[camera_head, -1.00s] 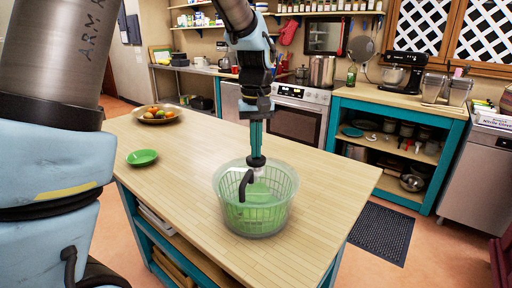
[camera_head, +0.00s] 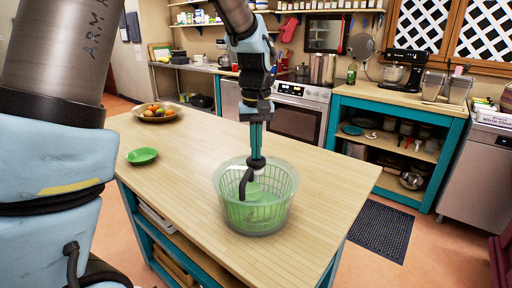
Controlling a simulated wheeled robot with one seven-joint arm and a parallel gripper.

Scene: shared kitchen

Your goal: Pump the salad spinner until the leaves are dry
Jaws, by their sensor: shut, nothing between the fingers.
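The salad spinner (camera_head: 272,215) stands upright on the wooden island top, near its front right. It has a clear outer bowl with a green slotted basket inside. A black knob sits above its middle, with a pale shaft below it and a dark curved handle hanging to the left. My gripper (camera_head: 256,160) points straight down over the spinner's centre, its fingers shut with nothing between them. The fingertips meet the top of the black knob, as far as I can tell. I cannot make out any leaves inside the green basket.
A small green plate (camera_head: 142,156) lies at the island's left, and a fruit bowl (camera_head: 156,113) stands at the far left corner. The wooden island top (camera_head: 190,160) is bare around the spinner. A stove (camera_head: 299,115) and shelves stand behind.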

